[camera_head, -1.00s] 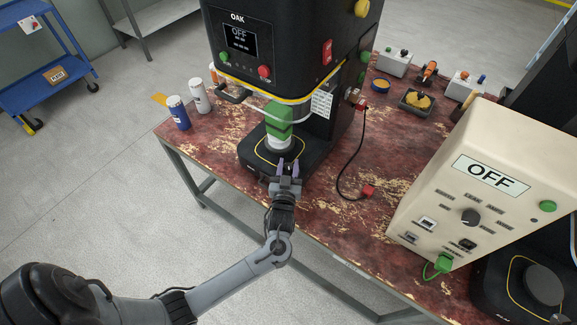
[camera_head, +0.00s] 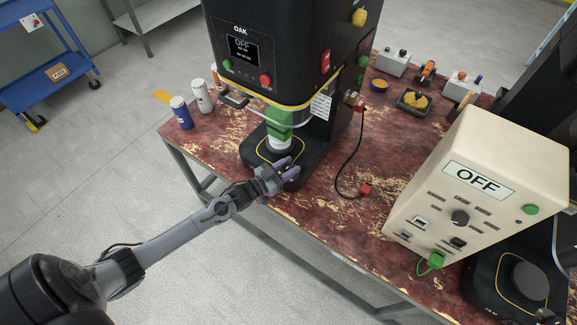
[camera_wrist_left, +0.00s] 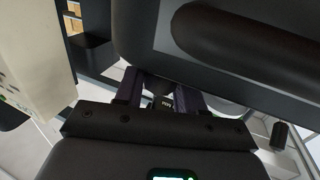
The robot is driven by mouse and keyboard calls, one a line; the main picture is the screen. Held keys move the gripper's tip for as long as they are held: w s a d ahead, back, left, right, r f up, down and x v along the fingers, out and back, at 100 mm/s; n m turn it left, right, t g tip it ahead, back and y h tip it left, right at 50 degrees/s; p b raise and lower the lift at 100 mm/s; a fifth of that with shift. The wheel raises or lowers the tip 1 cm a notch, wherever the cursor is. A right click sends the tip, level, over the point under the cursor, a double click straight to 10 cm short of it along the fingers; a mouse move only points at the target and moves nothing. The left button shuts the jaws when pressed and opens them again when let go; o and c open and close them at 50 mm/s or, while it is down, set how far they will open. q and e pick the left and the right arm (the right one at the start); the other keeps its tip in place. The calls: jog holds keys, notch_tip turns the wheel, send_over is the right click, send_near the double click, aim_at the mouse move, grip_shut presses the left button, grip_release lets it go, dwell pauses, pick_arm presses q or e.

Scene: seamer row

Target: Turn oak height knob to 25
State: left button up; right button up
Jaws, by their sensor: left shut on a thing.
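The black OAK machine (camera_head: 245,45) stands at the back of the table, its screen (camera_head: 243,48) reading OFF. My left gripper (camera_head: 290,167) is at the front edge of the machine's black base (camera_head: 253,151). In the left wrist view, its two fingers (camera_wrist_left: 160,92) are on either side of a small dark knob (camera_wrist_left: 164,102) with light markings, and shut on it. The fingers hide most of the knob, and its setting cannot be read. My right gripper is out of view.
A cream control box (camera_head: 478,165), also reading OFF, stands at the right. A red plug on a black cable (camera_head: 365,188) lies on the table (camera_head: 315,215). Small boxes and tools sit at the back right.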

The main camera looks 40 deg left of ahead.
pick_arm(q)
jog(key=m+g+h+b, duration=0.1)
jog(key=m+h, duration=0.2)
jog(key=h, duration=0.1)
jog(key=shift+a+g+b, duration=0.1)
jog(key=shift+g+b, duration=0.3)
jog(key=shift+m+g+h+b, duration=0.5)
jog(key=shift+m+h, duration=0.2)
jog(key=shift+h, duration=0.5)
jog(key=o, duration=0.9)
jog(key=shift+o, duration=0.2)
jog(key=shift+s, duration=0.1)
jog(key=p+v, duration=0.1)
jog(key=v, duration=0.8)
jog(key=shift+s+a+r+p, duration=0.1)
jog(key=shift+p, duration=0.2)
jog(key=shift+s+a, duration=0.35)
jog(key=shift+s, duration=0.1)
